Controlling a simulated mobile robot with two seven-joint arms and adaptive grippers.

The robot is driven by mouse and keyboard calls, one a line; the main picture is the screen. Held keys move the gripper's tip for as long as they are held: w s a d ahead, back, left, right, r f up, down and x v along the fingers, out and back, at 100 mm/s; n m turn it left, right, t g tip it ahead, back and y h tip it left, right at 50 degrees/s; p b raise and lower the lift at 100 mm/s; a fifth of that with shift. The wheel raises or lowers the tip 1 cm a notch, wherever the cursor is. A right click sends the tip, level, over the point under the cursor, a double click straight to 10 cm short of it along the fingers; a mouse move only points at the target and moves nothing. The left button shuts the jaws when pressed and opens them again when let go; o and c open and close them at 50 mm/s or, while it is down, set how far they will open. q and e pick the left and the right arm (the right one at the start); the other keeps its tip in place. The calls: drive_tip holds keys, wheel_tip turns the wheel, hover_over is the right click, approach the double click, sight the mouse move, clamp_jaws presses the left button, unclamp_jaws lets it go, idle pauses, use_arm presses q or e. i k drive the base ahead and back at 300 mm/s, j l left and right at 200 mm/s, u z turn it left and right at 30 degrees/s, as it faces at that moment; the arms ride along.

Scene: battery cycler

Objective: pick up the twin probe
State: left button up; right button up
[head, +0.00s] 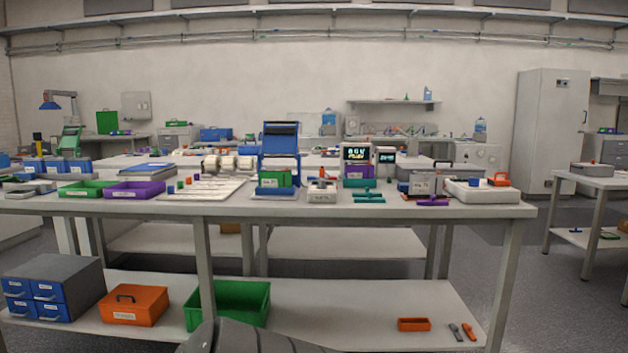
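I cannot make out for certain which thing is the twin probe. Candidates are small and far off. A teal piece (369,197) and a purple piece (432,201) lie near the front edge of the workbench (290,210). A slim grey tool (455,331) and a slim orange tool (469,332) lie side by side at the right end of its lower shelf (370,318). Neither gripper is in view. A dark part at the bottom edge seems to be my own body.
On the bench stand a green tray (87,189), a purple tray (135,191), a lit display unit (356,155) and a white case (480,191). Below are a blue drawer box (48,290), an orange box (135,305) and a green bin (235,300). Open floor lies at right.

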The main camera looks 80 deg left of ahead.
sight(322, 170)
drive_tip(key=u, duration=2.5)
drive_tip(key=i, duration=0.35)
